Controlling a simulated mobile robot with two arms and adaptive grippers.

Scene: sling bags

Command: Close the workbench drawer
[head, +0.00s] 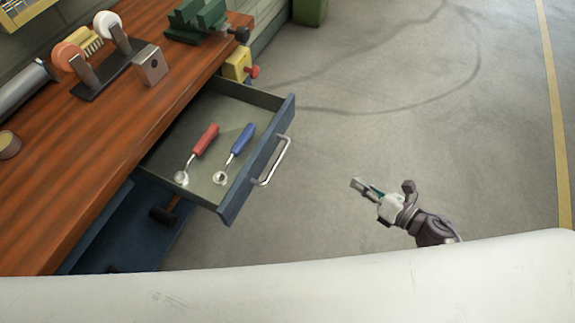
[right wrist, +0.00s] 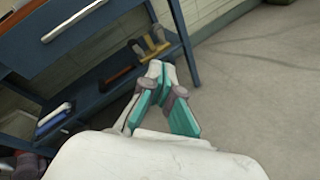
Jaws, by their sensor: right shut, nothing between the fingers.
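The workbench drawer (head: 232,196) is pulled out from under the wooden top in the head view. It has a blue front with a silver bar handle (head: 275,161). A red-handled tool (head: 205,138) and a blue-handled tool (head: 242,139) lie inside it. My right gripper (head: 357,185) is shut and empty, to the right of the drawer front and apart from it, over the floor. In the right wrist view its fingers (right wrist: 155,68) meet at the tips, below and right of the silver handle (right wrist: 74,20). My left gripper is not in view.
The workbench top (head: 110,130) carries a tape-dispenser-like stand (head: 105,72) and a green vise (head: 198,20). A lower shelf (right wrist: 90,90) under the bench holds several items. Grey floor (head: 400,90) right of the drawer is clear. A green box (head: 310,10) stands at the back.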

